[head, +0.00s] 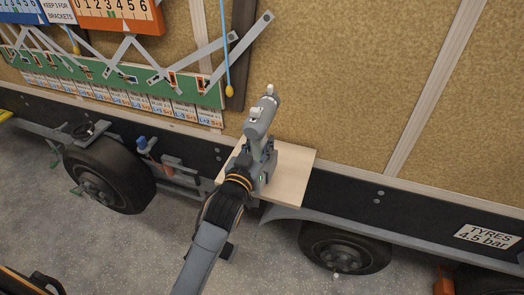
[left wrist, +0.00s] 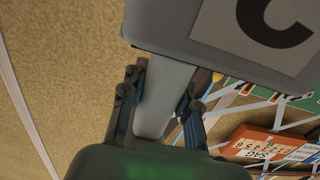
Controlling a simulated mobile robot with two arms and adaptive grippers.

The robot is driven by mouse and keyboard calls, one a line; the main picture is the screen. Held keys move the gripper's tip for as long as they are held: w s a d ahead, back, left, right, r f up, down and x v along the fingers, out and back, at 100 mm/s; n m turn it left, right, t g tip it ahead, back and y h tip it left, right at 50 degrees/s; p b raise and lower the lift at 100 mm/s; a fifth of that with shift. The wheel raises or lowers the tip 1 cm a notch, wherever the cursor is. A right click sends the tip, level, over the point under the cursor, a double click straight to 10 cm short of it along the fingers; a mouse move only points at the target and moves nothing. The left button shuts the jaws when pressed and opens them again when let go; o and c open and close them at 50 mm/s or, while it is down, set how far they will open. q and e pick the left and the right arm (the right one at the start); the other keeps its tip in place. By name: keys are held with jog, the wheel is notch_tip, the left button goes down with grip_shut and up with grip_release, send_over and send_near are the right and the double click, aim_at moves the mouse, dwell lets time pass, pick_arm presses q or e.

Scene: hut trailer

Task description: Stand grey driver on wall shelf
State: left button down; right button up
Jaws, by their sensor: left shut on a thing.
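My left gripper (head: 262,160) is shut on the grey driver (head: 263,112). The left wrist view shows the fingers (left wrist: 160,95) on both sides of the driver's pale grey handle, with the driver's wide grey block (left wrist: 165,22) and its letter C label close to the camera. In the head view the driver is roughly upright, in front of the trailer wall and over the pale wood wall shelf (head: 297,172). The gripper and driver cover part of the shelf. I cannot tell whether the driver touches it. My right gripper is not in view.
A green board (head: 120,80) with folding grey struts and cards hangs on the wall at left. A blue cord with a yellow end (head: 229,91) hangs near the driver. Wheels (head: 108,172) stand below. The wall right of the shelf (head: 340,100) is clear.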

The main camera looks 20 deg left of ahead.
pick_arm(q)
jog(key=shift+w+d+f, duration=0.1)
jog(key=shift+w+d, duration=0.1)
notch_tip(320, 180, down, 2)
jog(key=shift+f+p, duration=0.1)
jog(key=shift+p, duration=0.45)
jog(key=shift+f, duration=0.45)
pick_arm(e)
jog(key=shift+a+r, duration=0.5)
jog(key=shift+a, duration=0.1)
pick_arm(q)
jog(key=c, duration=1.4)
grip_release()
jog(key=shift+f, duration=0.35)
jog(key=shift+c, duration=0.2)
jog(key=o, duration=0.4)
jog(key=shift+s+r, duration=0.1)
jog(key=shift+o, duration=0.2)
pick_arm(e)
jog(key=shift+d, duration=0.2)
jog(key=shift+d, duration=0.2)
pick_arm(q)
jog(key=o, duration=1)
